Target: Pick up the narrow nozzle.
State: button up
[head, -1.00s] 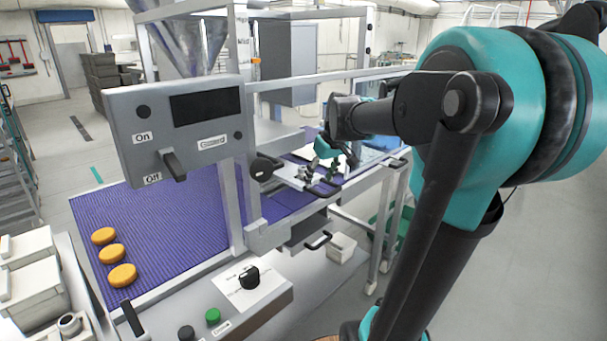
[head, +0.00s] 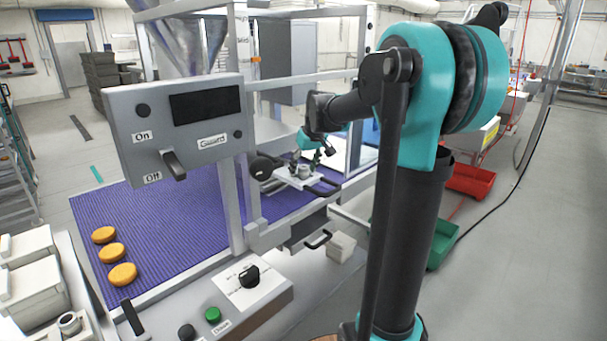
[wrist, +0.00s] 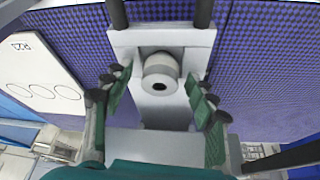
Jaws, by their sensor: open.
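A grey cylindrical nozzle with a small dark hole (wrist: 161,72) stands in a pale holder (wrist: 193,40) in the wrist view. It looks like the narrow nozzle. In the head view it is a small grey piece (head: 305,171) on the pale plate beside the conveyor, partly obscured by the fingers. My gripper (wrist: 160,88) is open, with one green-padded finger on each side of the nozzle and a visible gap to both. In the head view my gripper (head: 307,159) is over the plate. Whether the fingertips are down at nozzle height is hard to tell.
Another ring-shaped piece (head: 69,323) sits at the lower left. Three orange rounds (head: 112,253) lie on the purple belt (head: 170,220). The frame post (head: 233,190) and control box (head: 180,125) stand left of my gripper. A white card with ovals (wrist: 40,75) lies at left.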

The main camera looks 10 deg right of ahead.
jog(key=c, duration=1.3)
